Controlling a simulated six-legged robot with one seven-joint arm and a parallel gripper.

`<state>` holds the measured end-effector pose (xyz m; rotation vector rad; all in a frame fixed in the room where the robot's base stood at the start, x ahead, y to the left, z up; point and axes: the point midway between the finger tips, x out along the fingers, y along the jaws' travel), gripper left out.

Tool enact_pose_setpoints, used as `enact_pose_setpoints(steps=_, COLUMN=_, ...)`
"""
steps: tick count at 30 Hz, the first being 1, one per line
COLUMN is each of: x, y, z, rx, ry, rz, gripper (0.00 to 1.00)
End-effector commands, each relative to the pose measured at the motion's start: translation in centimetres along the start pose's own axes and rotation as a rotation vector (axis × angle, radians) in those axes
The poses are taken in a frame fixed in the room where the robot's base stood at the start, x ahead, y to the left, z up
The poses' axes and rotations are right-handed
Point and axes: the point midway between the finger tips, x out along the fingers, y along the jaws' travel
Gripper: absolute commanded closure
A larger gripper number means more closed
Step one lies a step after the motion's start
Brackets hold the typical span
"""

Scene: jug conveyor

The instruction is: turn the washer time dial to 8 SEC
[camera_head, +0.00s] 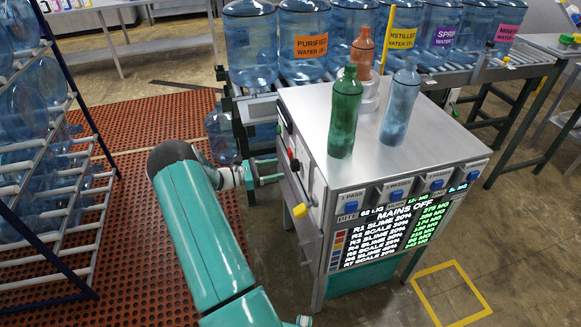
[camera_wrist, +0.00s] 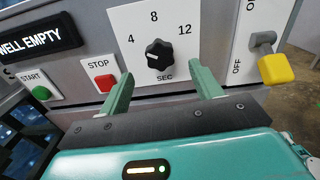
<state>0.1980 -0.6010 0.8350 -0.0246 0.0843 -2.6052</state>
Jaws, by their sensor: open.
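The washer time dial (camera_wrist: 159,54) is a black lobed knob on a white plate (camera_wrist: 120,22) marked 4, 8, 12 and SEC. A small white mark shows on the knob's left side, seemingly towards the 4; its exact setting is hard to read. My gripper (camera_wrist: 161,79) is open, its two green fingers spread to the left and right below the dial in the wrist view, with nothing between them.
A green START button (camera_wrist: 40,93), a red STOP button (camera_wrist: 104,84) and a yellow-tipped ON/OFF lever (camera_wrist: 276,68) flank the dial. A green bottle (camera_head: 345,115) and a blue bottle (camera_head: 400,110) stand on the cabinet. A jug rack (camera_head: 62,75) is left; large jugs stand behind.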

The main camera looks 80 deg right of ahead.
Motion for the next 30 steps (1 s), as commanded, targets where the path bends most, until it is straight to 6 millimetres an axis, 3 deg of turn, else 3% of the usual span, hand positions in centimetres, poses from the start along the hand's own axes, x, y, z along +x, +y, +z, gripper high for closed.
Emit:
enact_pose_setpoints(steps=3, x=2.6, y=-0.1, z=0.0, rx=0.0, ry=0.001, rz=-0.004, gripper=0.35)
enact_pose_setpoints(steps=9, x=5.4, y=-0.1, z=-0.1, rx=0.001, ry=0.002, rz=-0.002, gripper=0.35)
enact_pose_setpoints(steps=21, x=6.2, y=0.0, z=-0.1, rx=0.0, ry=0.001, rz=0.0, gripper=0.35)
enact_pose_setpoints(steps=28, x=6.2, y=0.0, z=0.0, rx=0.0, ry=0.001, rz=0.0, gripper=0.8)
enact_pose_setpoints(steps=30, x=6.2, y=0.0, z=0.0, rx=0.001, ry=0.001, rz=0.0, gripper=0.8)
